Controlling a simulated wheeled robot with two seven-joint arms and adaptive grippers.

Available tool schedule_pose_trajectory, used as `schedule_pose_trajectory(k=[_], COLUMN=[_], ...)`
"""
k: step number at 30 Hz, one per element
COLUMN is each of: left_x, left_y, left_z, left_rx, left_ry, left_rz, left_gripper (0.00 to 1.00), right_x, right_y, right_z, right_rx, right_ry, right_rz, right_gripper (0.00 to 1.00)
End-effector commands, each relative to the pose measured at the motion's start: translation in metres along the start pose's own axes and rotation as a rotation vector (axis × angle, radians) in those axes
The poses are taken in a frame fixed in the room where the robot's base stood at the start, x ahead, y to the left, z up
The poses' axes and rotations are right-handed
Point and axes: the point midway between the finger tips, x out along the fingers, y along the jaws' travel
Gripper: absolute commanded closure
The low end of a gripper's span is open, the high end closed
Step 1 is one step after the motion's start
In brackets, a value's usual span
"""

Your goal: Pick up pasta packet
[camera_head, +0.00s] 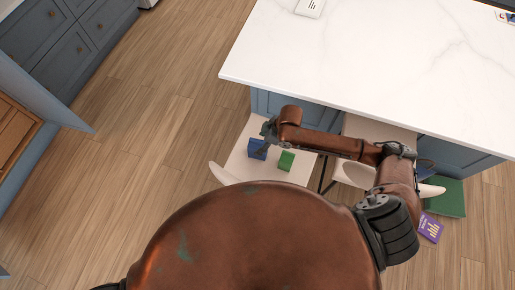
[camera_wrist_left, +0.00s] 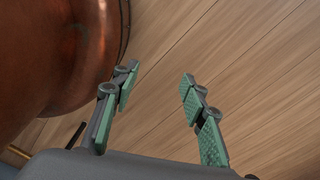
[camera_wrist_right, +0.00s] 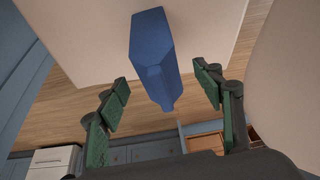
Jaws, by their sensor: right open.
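A small blue packet (camera_head: 256,152), likely the pasta packet, is on a white seat (camera_head: 240,165) beside the counter in the head view. No label on it is readable. My right gripper (camera_head: 264,143) is over it. In the right wrist view the same packet (camera_wrist_right: 152,50) lies between the spread fingers of my right gripper (camera_wrist_right: 162,80), with a gap on each side. My left gripper (camera_wrist_left: 160,78) is open and empty in the left wrist view, with floor behind it; it is not visible in the head view.
A green block (camera_head: 286,160) sits on the seat, right of the blue packet. The white counter (camera_head: 350,60) overhangs behind my right arm. A purple packet (camera_head: 430,228) and a green flat object (camera_head: 448,196) are at the right. The wooden floor at left is clear.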

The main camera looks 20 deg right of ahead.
Motion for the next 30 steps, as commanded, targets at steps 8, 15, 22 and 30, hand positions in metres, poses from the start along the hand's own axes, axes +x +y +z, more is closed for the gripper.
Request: schedule_pose_trajectory(k=[8, 15, 22, 30], left_x=[0.006, 0.006, 0.006, 0.006], left_y=[-0.002, -0.002, -0.002, -0.002], left_z=[-0.018, -0.023, -0.015, -0.012], left_rx=[0.004, 0.005, 0.004, 0.004], left_ry=[0.022, 0.029, 0.019, 0.015], left_rz=[-0.001, -0.002, -0.001, -0.001], left_gripper=[0.6, 0.6, 0.6, 0.6], right_x=[0.035, 0.037, 0.037, 0.037], right_y=[0.0, 0.001, 0.001, 0.001], right_z=[-0.001, -0.002, -0.002, -0.003], right_rx=[-0.001, -0.004, -0.004, -0.004], right_ry=[0.0, 0.0, 0.0, 0.001], right_rz=[-0.001, -0.001, -0.001, -0.001], right_gripper=[0.39, 0.39, 0.54, 0.73])
